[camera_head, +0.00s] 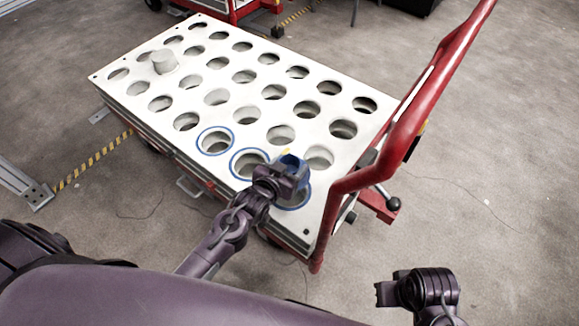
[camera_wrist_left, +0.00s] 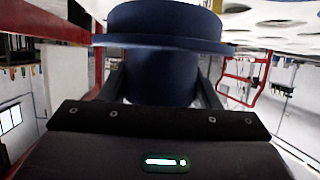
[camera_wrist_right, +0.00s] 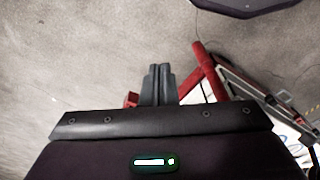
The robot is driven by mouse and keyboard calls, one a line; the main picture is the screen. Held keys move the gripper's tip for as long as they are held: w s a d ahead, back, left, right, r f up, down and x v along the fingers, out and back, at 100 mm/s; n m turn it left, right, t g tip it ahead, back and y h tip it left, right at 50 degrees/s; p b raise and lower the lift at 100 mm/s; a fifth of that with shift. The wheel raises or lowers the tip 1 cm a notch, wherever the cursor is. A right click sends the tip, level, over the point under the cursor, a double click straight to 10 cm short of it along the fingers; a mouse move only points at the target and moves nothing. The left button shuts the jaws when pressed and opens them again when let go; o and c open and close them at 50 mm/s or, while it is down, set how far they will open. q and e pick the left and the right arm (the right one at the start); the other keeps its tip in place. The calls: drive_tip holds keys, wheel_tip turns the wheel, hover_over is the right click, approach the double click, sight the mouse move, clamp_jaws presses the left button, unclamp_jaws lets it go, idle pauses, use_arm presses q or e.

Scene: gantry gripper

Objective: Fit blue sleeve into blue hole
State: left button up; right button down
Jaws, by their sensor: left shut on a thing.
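The blue sleeve (camera_head: 293,163) is in my left gripper (camera_head: 284,177), above the near right corner of the white plate. In the left wrist view the sleeve (camera_wrist_left: 160,75) shows a wide flange, with a finger on each side of its body below. Three holes on the plate's near edge have blue rings: a left one (camera_head: 203,148), a middle one (camera_head: 234,172) and a right one (camera_head: 307,201). The right one is partly hidden behind my left gripper and the sleeve. My right gripper (camera_head: 380,293) is over the floor; its fingers (camera_wrist_right: 157,85) are together and empty.
The white plate (camera_head: 120,88) has rows of plain holes and lies on a red cart. A pale cylinder (camera_head: 164,62) stands at its far left. The cart's red handle (camera_head: 425,95) rises on the right, close to my left gripper. Open floor lies right of it.

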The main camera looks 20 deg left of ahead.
drive_tip(key=shift+f, duration=0.1)
idle(0.3)
